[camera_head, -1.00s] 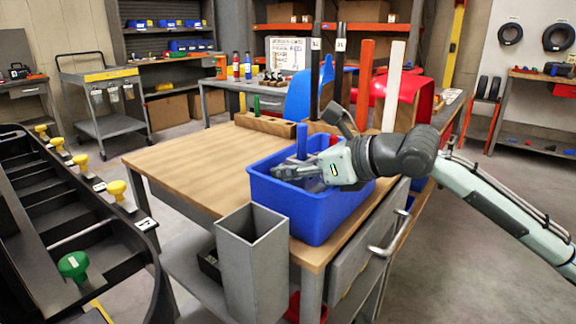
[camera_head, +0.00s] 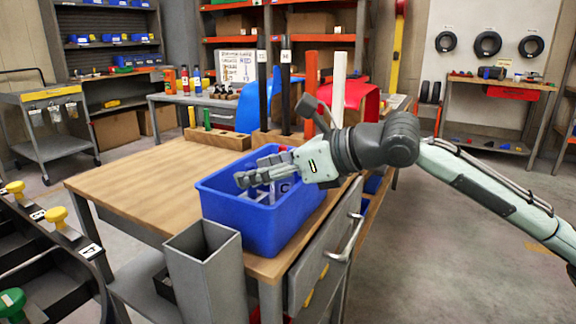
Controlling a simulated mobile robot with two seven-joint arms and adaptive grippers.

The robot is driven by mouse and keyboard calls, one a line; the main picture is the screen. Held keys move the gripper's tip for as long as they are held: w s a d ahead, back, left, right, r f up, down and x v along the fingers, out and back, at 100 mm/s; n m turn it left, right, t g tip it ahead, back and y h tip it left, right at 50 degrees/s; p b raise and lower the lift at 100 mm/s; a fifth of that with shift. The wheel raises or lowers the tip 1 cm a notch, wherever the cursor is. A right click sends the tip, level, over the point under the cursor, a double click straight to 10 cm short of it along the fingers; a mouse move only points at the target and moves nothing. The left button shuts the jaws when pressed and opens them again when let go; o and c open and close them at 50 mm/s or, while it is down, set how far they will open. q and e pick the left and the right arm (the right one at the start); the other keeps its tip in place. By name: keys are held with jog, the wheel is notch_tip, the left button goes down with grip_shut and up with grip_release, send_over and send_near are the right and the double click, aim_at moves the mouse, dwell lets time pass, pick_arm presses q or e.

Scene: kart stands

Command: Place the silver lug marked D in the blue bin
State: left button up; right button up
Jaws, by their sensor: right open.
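The blue bin (camera_head: 236,212) stands on the near right corner of the wooden worktop. My right gripper (camera_head: 253,170) reaches in from the right with its open fingers over the bin's opening. Below the fingers, inside the bin, lies a pale grey piece (camera_head: 286,187) with a dark letter that looks like C. The fingers partly cover the bin's contents, and I cannot tell whether they touch anything there. I cannot make out a silver lug marked D. My left gripper is not in view.
A grey open-topped box (camera_head: 205,262) stands in front of the bin. Tall black, orange and white bars (camera_head: 311,90) rise behind it from a wooden block. The worktop (camera_head: 140,180) left of the bin is clear. A rack with yellow knobs (camera_head: 56,216) is at the lower left.

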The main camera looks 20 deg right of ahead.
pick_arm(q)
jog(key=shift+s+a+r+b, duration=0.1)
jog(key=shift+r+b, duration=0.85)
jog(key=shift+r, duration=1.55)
pick_arm(e)
jog(key=v, duration=0.7)
